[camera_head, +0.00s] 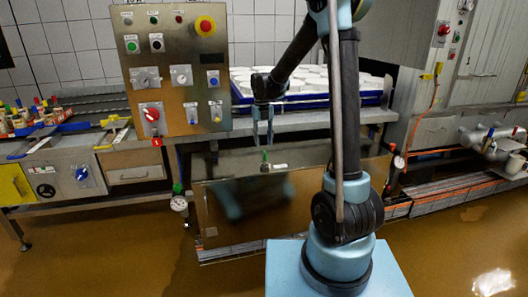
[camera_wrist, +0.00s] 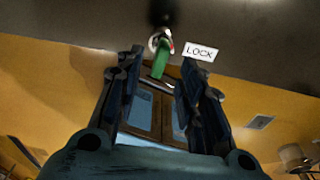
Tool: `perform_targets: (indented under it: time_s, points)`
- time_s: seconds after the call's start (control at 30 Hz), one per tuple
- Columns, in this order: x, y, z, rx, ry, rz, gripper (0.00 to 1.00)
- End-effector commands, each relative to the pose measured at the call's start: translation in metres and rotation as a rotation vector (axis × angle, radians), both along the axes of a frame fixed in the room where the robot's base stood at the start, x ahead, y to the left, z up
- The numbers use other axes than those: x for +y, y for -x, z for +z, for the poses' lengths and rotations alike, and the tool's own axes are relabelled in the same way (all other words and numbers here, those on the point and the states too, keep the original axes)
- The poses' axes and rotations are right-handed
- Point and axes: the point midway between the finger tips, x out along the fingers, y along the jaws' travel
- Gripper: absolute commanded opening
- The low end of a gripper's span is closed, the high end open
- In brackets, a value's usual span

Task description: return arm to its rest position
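My gripper (camera_head: 263,140) hangs below my bent arm, in front of the steel machine, with its fingers pointing down. The wrist view shows the two dark fingers (camera_wrist: 160,72) spread apart with a clear gap and nothing gripped. A small green handle (camera_wrist: 160,58) on a round fitting shows beyond the gap, near the fingertips. I cannot tell how far it is from them. A white label reading LOCK (camera_wrist: 200,51) is beside it. In the head view the green handle (camera_head: 264,156) is just below my gripper, with the label (camera_head: 280,166) to its right.
A control panel (camera_head: 178,75) with buttons and knobs stands left of my arm. A blue tray (camera_head: 372,98) of white round moulds lies behind it. A steel cabinet panel (camera_head: 225,222) is below my gripper. Wet brown floor (camera_head: 110,250) is open at the front left.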

Motion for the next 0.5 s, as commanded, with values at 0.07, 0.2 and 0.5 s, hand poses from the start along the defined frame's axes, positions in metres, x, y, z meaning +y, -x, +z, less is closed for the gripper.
perform_targets:
  time_s: [0.07, 0.2, 0.5]
  points:
    - [0.0, -0.002, 0.011, 0.0, 0.0, 0.0, 0.36]
    - [0.001, -0.003, 0.022, 0.0, 0.0, 0.0, 0.36]
    - [-0.022, 0.016, 0.042, -0.024, 0.013, -0.207, 0.36]
